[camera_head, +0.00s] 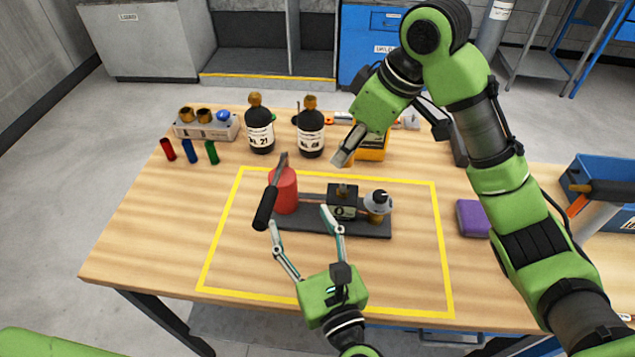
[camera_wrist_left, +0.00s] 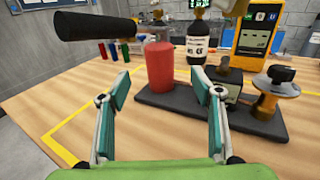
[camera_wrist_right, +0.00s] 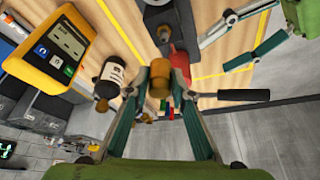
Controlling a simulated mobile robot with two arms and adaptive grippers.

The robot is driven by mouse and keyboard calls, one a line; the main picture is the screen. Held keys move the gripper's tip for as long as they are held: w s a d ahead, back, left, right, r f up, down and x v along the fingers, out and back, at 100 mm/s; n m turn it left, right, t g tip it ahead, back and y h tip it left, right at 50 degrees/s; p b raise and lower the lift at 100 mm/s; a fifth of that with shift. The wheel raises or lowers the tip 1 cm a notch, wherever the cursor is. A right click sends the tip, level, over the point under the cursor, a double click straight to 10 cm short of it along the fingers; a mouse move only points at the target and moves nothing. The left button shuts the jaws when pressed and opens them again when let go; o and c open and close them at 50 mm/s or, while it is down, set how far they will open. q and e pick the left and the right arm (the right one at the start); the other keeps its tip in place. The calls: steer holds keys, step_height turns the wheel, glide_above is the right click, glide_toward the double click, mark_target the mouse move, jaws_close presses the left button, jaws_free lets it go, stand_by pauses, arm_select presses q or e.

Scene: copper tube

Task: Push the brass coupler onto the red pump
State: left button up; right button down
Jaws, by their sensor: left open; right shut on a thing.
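The red pump (camera_head: 284,193) stands upright on a dark base (camera_head: 310,222), its black-gripped lever (camera_head: 265,207) slanting across it. In the left wrist view the red pump (camera_wrist_left: 159,66) is just beyond my left gripper (camera_wrist_left: 163,82), which is open and empty; in the head view that gripper (camera_head: 299,216) is in front of the base. My right gripper (camera_head: 346,155) is raised behind the base, right of the pump. In the right wrist view it is shut on the brass coupler (camera_wrist_right: 159,84), apart from the pump (camera_wrist_right: 179,62). The head view does not show the coupler clearly.
A dark box (camera_head: 342,207) and a valve with a round knob (camera_head: 378,203) share the base. Behind are two dark bottles (camera_head: 260,138), a yellow meter (camera_head: 372,150), a rack (camera_head: 190,130) and small coloured cylinders. A purple block (camera_head: 473,218) lies right. The front table is clear.

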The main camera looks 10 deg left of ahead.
mark_target(351, 163)
arm_select(q)
steer(key=shift+s+r, duration=0.15)
steer(key=shift+s, duration=0.2)
arm_select(e)
steer(key=shift+s+r, duration=0.15)
steer(key=shift+s, duration=0.2)
arm_select(q)
steer(key=shift+w+a, duration=0.15)
steer(key=shift+w, duration=0.3)
arm_select(e)
steer(key=shift+w, duration=0.1)
arm_select(q)
steer(key=x, duration=1.1)
steer(key=shift+w+a, duration=0.1)
steer(key=shift+w, duration=0.1)
jaws_close()
arm_select(e)
steer(key=shift+f, duration=2.6)
